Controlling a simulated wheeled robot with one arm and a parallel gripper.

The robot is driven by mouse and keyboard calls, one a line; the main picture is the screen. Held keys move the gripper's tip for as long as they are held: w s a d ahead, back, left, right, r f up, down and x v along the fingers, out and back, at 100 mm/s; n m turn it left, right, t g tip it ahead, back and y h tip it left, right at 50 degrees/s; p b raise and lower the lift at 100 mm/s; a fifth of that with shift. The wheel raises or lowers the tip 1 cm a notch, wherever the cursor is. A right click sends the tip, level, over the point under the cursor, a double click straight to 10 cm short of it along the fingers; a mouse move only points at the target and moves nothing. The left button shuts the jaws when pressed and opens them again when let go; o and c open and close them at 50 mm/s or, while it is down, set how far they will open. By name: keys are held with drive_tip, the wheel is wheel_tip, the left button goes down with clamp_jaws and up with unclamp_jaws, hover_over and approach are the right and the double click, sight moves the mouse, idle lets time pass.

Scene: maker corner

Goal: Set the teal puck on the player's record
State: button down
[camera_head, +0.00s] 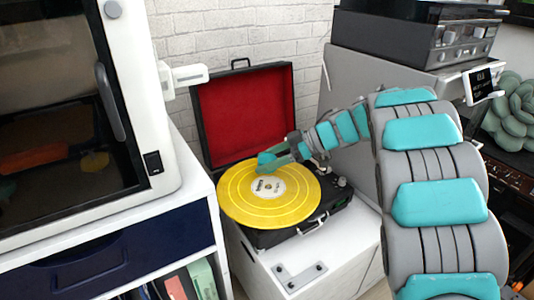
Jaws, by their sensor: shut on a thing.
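The record player (266,238) is an open black case with a red-lined lid (243,110), standing on a white cabinet. A yellow record (238,198) with a white label lies on it. My gripper (265,162) reaches in from the right over the far part of the record, just behind the label. It is shut on the teal puck (266,157), which shows small and partly covered by the fingers. I cannot tell whether the puck touches the record or hangs just above it.
A white machine with a dark glass door (65,100) stands at the left on a navy-drawered cabinet (90,268). A grey metal bracket (300,275) lies on the white cabinet in front of the player. Grey equipment (420,40) stands at the back right. The open lid rises behind the record.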

sight(268, 186)
drive_tip(key=shift+s+f+b, duration=0.1)
drive_tip(key=shift+f+b, duration=0.4)
drive_tip(key=shift+f, duration=0.85)
wheel_tip(268, 186, down, 3)
drive_tip(key=b, duration=0.2)
drive_tip(key=shift+b, duration=0.4)
drive_tip(key=shift+d+r+p, duration=0.15)
drive_tip(key=shift+p, duration=1.05)
drive_tip(key=shift+f, duration=0.65)
drive_tip(key=shift+c, duration=1.7)
unclamp_jaws()
drive_tip(key=shift+p+v, duration=0.9)
drive_tip(key=shift+v, duration=4.6)
